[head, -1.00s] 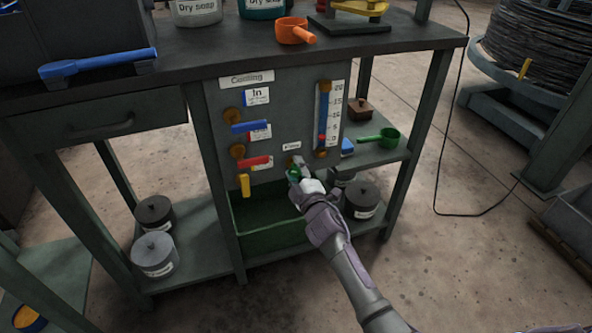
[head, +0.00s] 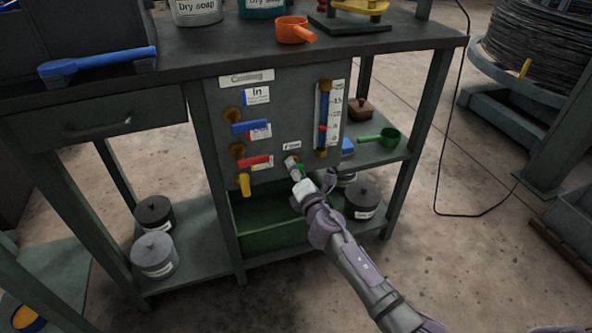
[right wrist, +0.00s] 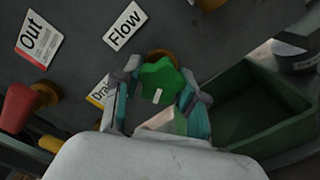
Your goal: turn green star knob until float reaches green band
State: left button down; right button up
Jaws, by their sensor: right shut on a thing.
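The green star knob (right wrist: 160,77) sits on the panel below the Flow label in the right wrist view, with a white mark on its face. My right gripper (right wrist: 157,100) is shut on it, one finger on each side. In the head view my right gripper (head: 294,168) reaches the lower right of the panel and hides most of the knob. I cannot make out a green band on the scale. My left gripper is not in view.
Blue (head: 249,127), red (head: 254,161) and yellow (head: 244,184) valve handles are on the panel left of the knob. A green bin (head: 268,241) is below. A green scoop (head: 388,135) lies on the side shelf. Floor to the right is mostly clear.

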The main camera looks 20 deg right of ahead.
jog(key=shift+f+n, duration=0.1)
jog(key=shift+n, duration=1.6)
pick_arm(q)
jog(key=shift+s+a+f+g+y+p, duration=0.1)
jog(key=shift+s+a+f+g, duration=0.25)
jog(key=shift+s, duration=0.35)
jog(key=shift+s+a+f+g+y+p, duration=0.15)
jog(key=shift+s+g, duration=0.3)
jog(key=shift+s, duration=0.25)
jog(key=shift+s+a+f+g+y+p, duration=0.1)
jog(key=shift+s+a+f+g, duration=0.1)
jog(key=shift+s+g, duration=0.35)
pick_arm(e)
jog(key=shift+n, duration=1.1)
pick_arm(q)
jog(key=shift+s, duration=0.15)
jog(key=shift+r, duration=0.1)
pick_arm(e)
jog(key=o, duration=1.2)
jog(key=shift+c, duration=0.2)
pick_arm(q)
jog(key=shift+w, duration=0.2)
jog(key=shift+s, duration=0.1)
pick_arm(e)
jog(key=s, duration=1.2)
jog(key=shift+d, duration=0.25)
